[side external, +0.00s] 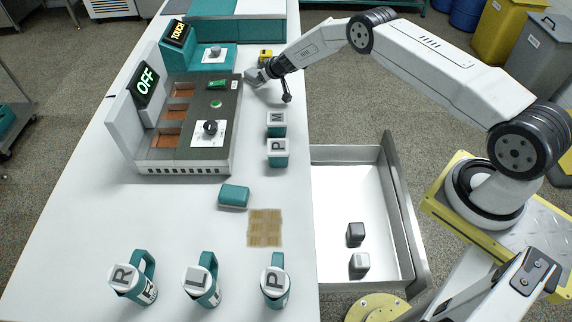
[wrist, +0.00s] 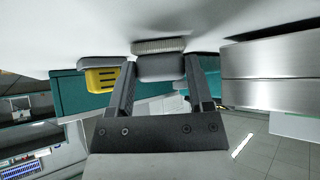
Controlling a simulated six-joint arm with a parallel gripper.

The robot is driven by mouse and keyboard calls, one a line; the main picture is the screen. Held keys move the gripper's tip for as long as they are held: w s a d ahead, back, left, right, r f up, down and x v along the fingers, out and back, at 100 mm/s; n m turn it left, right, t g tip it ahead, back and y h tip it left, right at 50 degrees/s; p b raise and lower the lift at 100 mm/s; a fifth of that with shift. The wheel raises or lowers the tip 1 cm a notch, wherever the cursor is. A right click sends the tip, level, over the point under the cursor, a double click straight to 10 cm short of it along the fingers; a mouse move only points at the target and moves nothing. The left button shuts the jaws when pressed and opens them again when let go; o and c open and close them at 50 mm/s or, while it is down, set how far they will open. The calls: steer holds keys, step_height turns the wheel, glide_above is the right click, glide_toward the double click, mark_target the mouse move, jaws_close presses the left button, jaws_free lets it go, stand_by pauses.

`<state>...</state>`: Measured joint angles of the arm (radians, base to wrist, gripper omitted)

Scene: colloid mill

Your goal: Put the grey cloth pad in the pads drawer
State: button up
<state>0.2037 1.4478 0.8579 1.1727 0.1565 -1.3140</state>
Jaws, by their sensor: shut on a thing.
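The grey cloth pad (wrist: 160,68) is between my gripper's fingers in the wrist view, with a pale, rough-textured face (wrist: 158,46) against or close to the white table top. My gripper (side external: 262,75) is shut on it, low over the far right edge of the table in the side view. The pad also shows there as a small grey shape (side external: 252,77), partly hidden by my gripper. An open drawer (side external: 335,185) juts out from the table's right side. It holds a dark grey block (side external: 355,235) and a lighter-topped grey block (side external: 359,265).
A yellow block (side external: 265,56) stands just behind my gripper. The control panel (side external: 190,130) stands left. Much of the drawer floor is clear.

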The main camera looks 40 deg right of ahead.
steer(key=shift+r, duration=1.6)
steer(key=s+a+f+v, duration=0.2)
steer(key=v, duration=1.4)
steer(key=shift+s+r, duration=0.2)
steer(key=shift+s, duration=0.1)
steer(key=shift+a+r, duration=0.1)
steer(key=s+a+r+n+g+y, duration=0.1)
steer(key=s+a+r+n+y, duration=0.45)
steer(key=s+a, duration=0.6)
steer(key=s+d+r+m+t+h, duration=0.1)
steer(key=s+d+r+m+h, duration=0.3)
steer(key=d+r, duration=0.3)
steer(key=shift+d+r+m+h, duration=0.3)
steer(key=shift+d+m+h, duration=0.45)
steer(key=shift+d, duration=0.1)
steer(key=shift+w, duration=0.15)
